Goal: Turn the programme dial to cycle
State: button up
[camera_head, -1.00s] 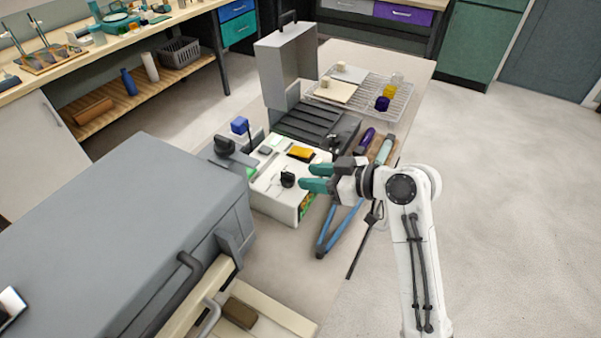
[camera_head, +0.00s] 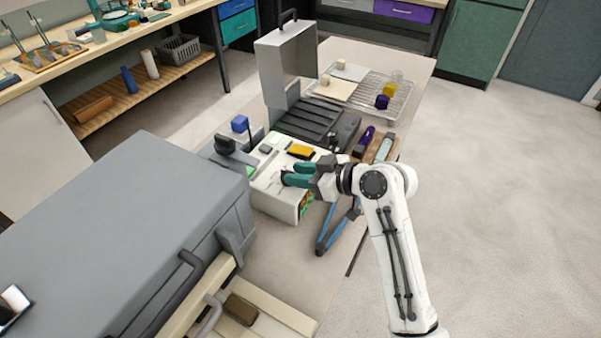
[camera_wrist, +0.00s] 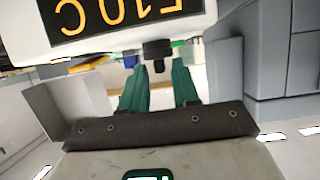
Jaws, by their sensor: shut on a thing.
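In the wrist view, a black display (camera_wrist: 120,18) on the unit shows amber characters upside down and partly cut off.
A large grey box (camera_head: 120,205) stands left of the unit. Blue-handled tongs (camera_head: 325,240) lie close in front of it. A dark ribbed plate (camera_head: 310,122) with a raised grey lid (camera_head: 287,65) and a wire rack (camera_head: 400,98) are behind.

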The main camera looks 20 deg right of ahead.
grip_shut()
jog(key=shift+a, duration=0.1)
jog(key=shift+s+a+r+m+t+h+p, duration=0.1)
jog(key=shift+a+m+t+h+p, duration=0.1)
jog(key=shift+m+t+h+p, duration=0.25)
jog(key=shift+s+a+m+t+h+p, duration=0.15)
jog(key=shift+m+t+h+p, duration=0.1)
jog(key=shift+m+h+p, duration=0.4)
jog(key=m+h, duration=0.1)
jog(key=m+t+h+p, duration=0.1)
jog(key=h, duration=0.1)
jog(key=shift+a+m, duration=0.4)
jog(key=shift+a+f+m+h, duration=0.2)
jog(key=shift+a+m+h, duration=0.05)
jog(key=shift+m+h, duration=0.75)
jog(key=shift+a+m+h+b, duration=0.2)
jog(key=shift+m+h+b, duration=0.5)
jog(key=shift+h+b, duration=0.25)
jog(key=shift+r+m+h, duration=0.1)
jog(key=shift+m+h, duration=0.3)
jog(key=shift+h, duration=0.15)
